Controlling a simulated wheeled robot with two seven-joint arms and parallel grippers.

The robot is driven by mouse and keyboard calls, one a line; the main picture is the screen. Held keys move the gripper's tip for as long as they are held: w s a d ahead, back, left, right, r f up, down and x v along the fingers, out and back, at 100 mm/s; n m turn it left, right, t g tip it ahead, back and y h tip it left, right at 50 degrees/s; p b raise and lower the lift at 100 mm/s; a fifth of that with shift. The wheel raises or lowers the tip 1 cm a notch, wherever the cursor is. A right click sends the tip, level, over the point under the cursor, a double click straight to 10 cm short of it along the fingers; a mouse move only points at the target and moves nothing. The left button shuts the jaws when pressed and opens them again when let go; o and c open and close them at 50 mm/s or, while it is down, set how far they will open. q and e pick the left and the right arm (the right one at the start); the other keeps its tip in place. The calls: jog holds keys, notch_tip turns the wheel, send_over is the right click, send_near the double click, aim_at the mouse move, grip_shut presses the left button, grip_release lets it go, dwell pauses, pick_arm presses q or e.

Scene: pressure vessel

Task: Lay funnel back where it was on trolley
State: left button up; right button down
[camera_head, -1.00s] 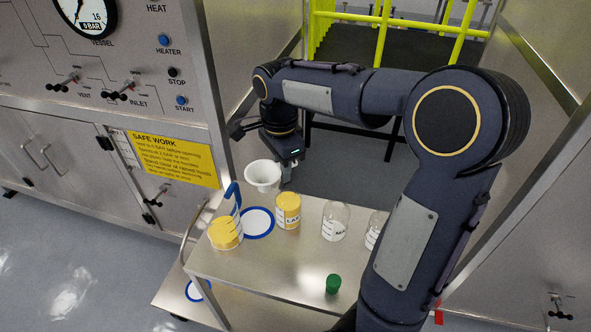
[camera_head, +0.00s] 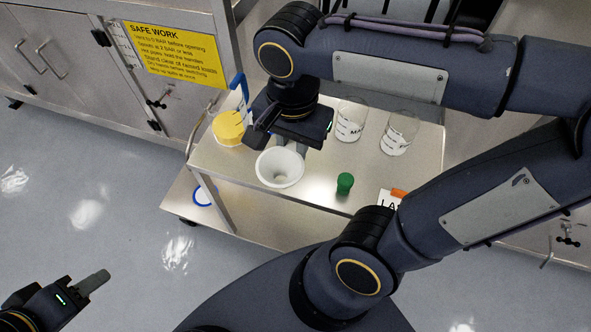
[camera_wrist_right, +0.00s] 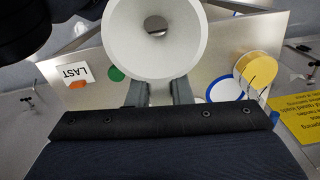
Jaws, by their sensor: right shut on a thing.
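The white funnel (camera_head: 279,168) is held over the front edge of the steel trolley (camera_head: 318,190), its wide mouth facing up. My right gripper (camera_head: 293,147) is shut on it. In the right wrist view the funnel (camera_wrist_right: 128,55) fills the top middle, with the grey fingers (camera_wrist_right: 155,95) closed at its near side. The trolley top lies below it; I cannot tell the exact gap. My left gripper (camera_head: 93,283) is over the floor at bottom left, away from the trolley; whether it is open is unclear.
On the trolley are a yellow container (camera_head: 228,128), a green stopper (camera_head: 345,183), two glass beakers (camera_head: 351,120) (camera_head: 398,133), and a LAST card (camera_head: 390,201) with an orange piece. Bare top shows near the stopper.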

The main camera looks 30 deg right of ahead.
jog(key=shift+s+f+n, duration=0.6)
jog(key=shift+s+f, duration=0.35)
jog(key=shift+f, duration=0.05)
jog(key=w+d+f, duration=0.2)
jog(key=w+f, duration=0.1)
jog(key=w+d+f+b, duration=0.1)
jog(key=w+d+f, duration=0.2)
jog(key=w, duration=0.1)
jog(key=w+d+f, duration=0.2)
jog(key=w+f, duration=0.1)
jog(key=shift+w+d+f+b, duration=0.1)
jog(key=shift+w+d+b, duration=0.05)
jog(key=shift+d+b, duration=0.2)
pick_arm(q)
jog(key=shift+f, duration=1.4)
pick_arm(e)
jog(key=shift+w+d+f, duration=0.15)
jog(key=shift+f, duration=0.85)
jog(key=shift+w+d+f, duration=0.1)
jog(key=shift+f, duration=0.85)
pick_arm(q)
jog(key=shift+f+b, duration=0.1)
jog(key=shift+b, duration=0.2)
pick_arm(e)
jog(key=shift+f, duration=0.1)
jog(key=c, duration=1.8)
grip_release()
jog(key=shift+f, duration=0.1)
jog(key=o, duration=0.5)
